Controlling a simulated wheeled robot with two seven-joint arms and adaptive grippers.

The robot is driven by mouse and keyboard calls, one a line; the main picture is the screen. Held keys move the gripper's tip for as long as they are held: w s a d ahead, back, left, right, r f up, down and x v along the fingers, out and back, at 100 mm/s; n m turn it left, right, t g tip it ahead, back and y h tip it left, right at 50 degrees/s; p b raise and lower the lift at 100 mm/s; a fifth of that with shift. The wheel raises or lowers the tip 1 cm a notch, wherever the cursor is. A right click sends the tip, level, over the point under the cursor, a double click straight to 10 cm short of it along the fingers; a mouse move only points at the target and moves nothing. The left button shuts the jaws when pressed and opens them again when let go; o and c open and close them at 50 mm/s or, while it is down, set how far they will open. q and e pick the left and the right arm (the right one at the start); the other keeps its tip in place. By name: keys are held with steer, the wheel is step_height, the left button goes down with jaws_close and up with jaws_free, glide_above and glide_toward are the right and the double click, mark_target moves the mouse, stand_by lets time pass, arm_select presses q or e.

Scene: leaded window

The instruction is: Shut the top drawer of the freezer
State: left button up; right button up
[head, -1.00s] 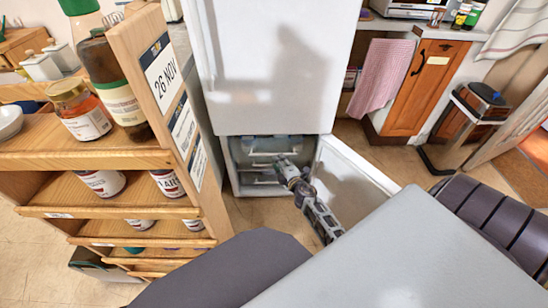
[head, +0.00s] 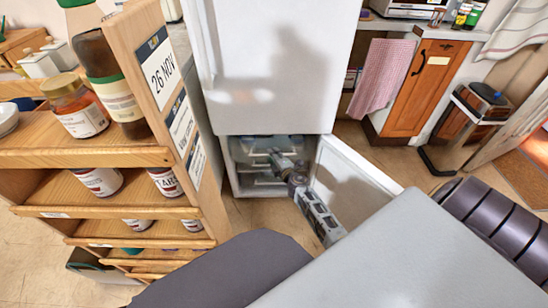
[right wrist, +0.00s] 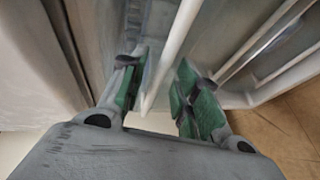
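The freezer (head: 232,172) is the lower part of a tall white fridge, and its door (head: 350,182) stands open to the right. The top drawer (head: 262,158) is inside the opening, partly hidden by my right arm; how far out it sits is hard to tell. My right gripper (head: 279,157) is inside the opening at the drawer's front. In the right wrist view, the right gripper (right wrist: 160,92) has its green-padded fingers apart, with a pale bar-like edge (right wrist: 170,55) running between them. I cannot tell whether they touch it. My left gripper is not in view.
A wooden shelf rack (head: 90,155) with jars and bottles stands close at the left. The upper fridge door (head: 275,70) is shut. An orange wooden cabinet (head: 420,85) and a bin (head: 475,110) stand at the right. Some floor is clear beyond the open freezer door.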

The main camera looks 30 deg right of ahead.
mark_target(274, 143)
jaws_close()
steer(key=shift+w+d, duration=0.1)
steer(key=shift+w, duration=0.05)
stand_by(0.4)
steer(key=shift+w+d+b, duration=0.25)
steer(key=shift+w+d, duration=0.35)
steer(key=shift+w, duration=0.45)
steer(key=shift+w+d+b, duration=0.3)
steer(key=shift+w+d, duration=0.35)
steer(key=shift+w, duration=0.45)
steer(key=shift+w+d+b, duration=0.25)
steer(key=shift+w+d, duration=0.35)
steer(key=shift+w, duration=0.45)
steer(key=shift+w+d, duration=0.2)
steer(key=shift+w, duration=0.15)
steer(key=shift+d+r, duration=0.1)
